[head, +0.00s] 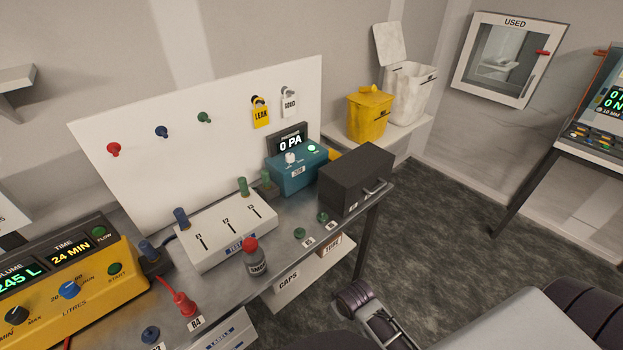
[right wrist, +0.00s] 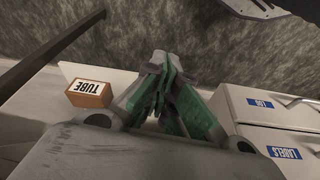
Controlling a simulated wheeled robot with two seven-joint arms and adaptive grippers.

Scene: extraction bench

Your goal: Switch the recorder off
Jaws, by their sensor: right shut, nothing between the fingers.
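No device in view is legibly marked as the recorder, so I cannot tell which one it is. A teal box (head: 296,172) with a white knob and a lit green button stands at the bench's back; the display above it (head: 289,142) reads 0 PA. A second device (head: 604,100) with a lit green display and several buttons is cut off by the right edge. My right gripper (right wrist: 160,82) is shut and empty in the right wrist view, over the floor beside the bench, apart from both devices. My left gripper is in neither view.
A yellow pump unit (head: 80,284) sits at the bench's left, beside a white switch box (head: 226,231). A dark box with a handle (head: 352,182) stands at the bench's right end. A small red-capped bottle (head: 255,260) is near the front edge. Floor (head: 445,225) to the right is clear.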

